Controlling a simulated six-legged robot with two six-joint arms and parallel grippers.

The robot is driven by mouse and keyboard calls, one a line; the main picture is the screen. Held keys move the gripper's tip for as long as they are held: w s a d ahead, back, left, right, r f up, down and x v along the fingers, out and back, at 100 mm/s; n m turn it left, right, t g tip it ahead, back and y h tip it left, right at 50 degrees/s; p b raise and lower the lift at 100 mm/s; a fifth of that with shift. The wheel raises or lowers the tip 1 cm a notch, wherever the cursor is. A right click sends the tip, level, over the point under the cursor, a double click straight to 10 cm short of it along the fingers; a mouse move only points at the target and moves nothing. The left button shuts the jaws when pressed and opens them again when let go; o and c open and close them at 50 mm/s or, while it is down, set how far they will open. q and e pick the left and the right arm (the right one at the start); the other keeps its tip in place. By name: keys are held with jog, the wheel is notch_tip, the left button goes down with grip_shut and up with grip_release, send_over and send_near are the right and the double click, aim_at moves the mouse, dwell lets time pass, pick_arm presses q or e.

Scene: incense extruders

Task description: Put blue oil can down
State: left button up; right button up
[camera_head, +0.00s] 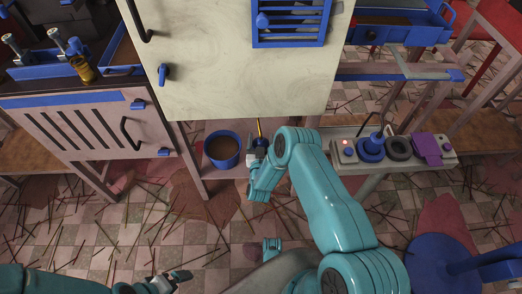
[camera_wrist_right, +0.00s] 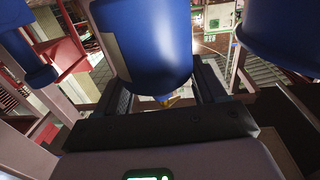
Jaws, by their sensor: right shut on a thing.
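The blue oil can (camera_head: 261,143) shows as a small blue body with a thin yellowish spout, just right of the blue bucket. In the right wrist view the blue can (camera_wrist_right: 155,45) fills the middle, between the two dark fingers. My right gripper (camera_head: 256,156) is shut on it, in front of the lower shelf under the pale cabinet. Whether the can's base touches the shelf is hidden. My left gripper (camera_head: 165,280) is low at the left, over the floor and away from the can; its jaws are too small to read.
A blue bucket (camera_head: 222,148) with brown contents stands close left of the can; its side also shows in the wrist view (camera_wrist_right: 282,30). The pale cabinet (camera_head: 235,80) overhangs behind. A control panel (camera_head: 398,152) is at the right. Thin sticks litter the tiled floor.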

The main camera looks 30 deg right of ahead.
notch_tip(320, 180, down, 4)
jog(key=shift+w+f+b, duration=0.1)
jog(key=shift+f+b, duration=0.15)
jog(key=shift+b, duration=0.7)
jog(key=shift+r, duration=0.2)
jog(key=shift+f, duration=0.15)
jog(key=o, duration=0.9)
jog(key=shift+f, duration=0.15)
jog(key=o, duration=0.4)
jog(key=p+v, duration=1)
jog(key=v, duration=0.6)
jog(key=shift+a+r, duration=0.3)
jog(key=shift+a, duration=0.05)
